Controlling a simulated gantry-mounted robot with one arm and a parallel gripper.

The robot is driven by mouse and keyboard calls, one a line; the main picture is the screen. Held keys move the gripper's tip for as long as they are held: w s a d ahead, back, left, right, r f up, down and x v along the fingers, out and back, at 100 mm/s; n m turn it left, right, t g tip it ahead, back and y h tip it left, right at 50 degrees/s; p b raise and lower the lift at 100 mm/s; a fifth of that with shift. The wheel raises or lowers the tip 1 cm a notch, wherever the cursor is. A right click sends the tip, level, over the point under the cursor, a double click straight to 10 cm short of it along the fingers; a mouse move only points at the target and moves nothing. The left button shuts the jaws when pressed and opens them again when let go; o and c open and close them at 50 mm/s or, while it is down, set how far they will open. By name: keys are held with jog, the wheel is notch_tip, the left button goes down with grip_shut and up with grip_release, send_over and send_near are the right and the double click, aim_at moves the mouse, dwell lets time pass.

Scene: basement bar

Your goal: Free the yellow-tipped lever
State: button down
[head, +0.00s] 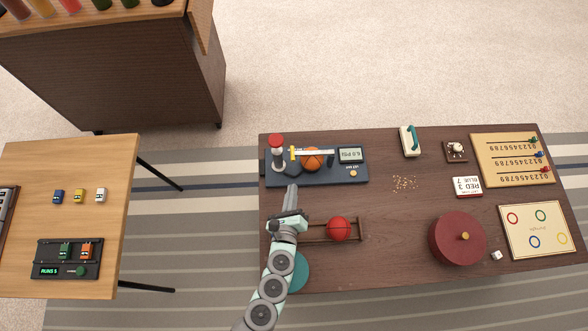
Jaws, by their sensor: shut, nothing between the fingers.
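A dark blue ball-pump base (350,178) sits at the back left of the brown table. On it is a lever (320,153), a pale bar with a yellow tip (293,153) at its left end. The bar passes across an orange basketball (311,164), and its right end is at a dark post (331,159). A red-topped grey cylinder (277,158) stands just left of the yellow tip. My gripper (292,188) is shut and empty, at the base's front edge below the yellow tip in the picture. I cannot tell its height.
A red ball (339,228) on a wooden rack (361,229) lies right of my arm. A teal disc (300,270) is partly hidden by my arm. A display (350,154) is on the base. A red round lidded box (450,250) stands farther right. The middle of the table is mostly clear.

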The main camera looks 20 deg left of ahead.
aim_at(312, 153)
jog(key=b+x, duration=0.1)
jog(key=x, duration=0.8)
jog(key=shift+w+f, duration=0.15)
jog(key=shift+w, duration=0.25)
jog(key=shift+a, duration=0.15)
